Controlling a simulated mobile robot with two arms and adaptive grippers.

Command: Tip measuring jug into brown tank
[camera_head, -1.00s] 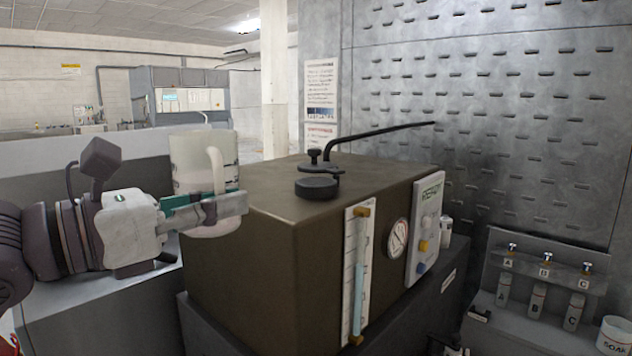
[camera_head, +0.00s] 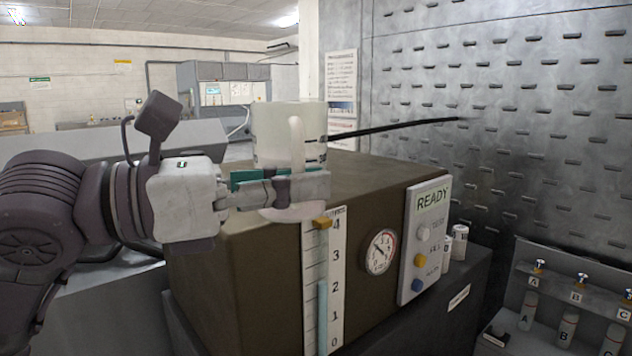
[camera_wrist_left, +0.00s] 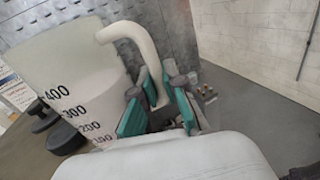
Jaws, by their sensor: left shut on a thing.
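The white measuring jug (camera_head: 277,133) is upright, held in front of and above the near left part of the brown tank (camera_head: 215,270) in the head view. My left gripper (camera_head: 322,186) comes from the left and is shut on the jug's handle. In the left wrist view the jug (camera_wrist_left: 70,65) shows marks such as 400, 300 and 200, with its handle between the green finger pads of the gripper (camera_wrist_left: 160,105). The jug hides the tank's black lid in the head view; dark round parts show beside the jug in the wrist view. My right gripper is not in view.
The tank's front carries a level gauge (camera_head: 324,285), a dial (camera_head: 381,252) and a READY panel (camera_head: 424,240). A black pipe (camera_head: 400,127) runs behind it. White canisters (camera_head: 459,241) stand right of it. A rack of labelled bottles (camera_head: 567,325) is at lower right.

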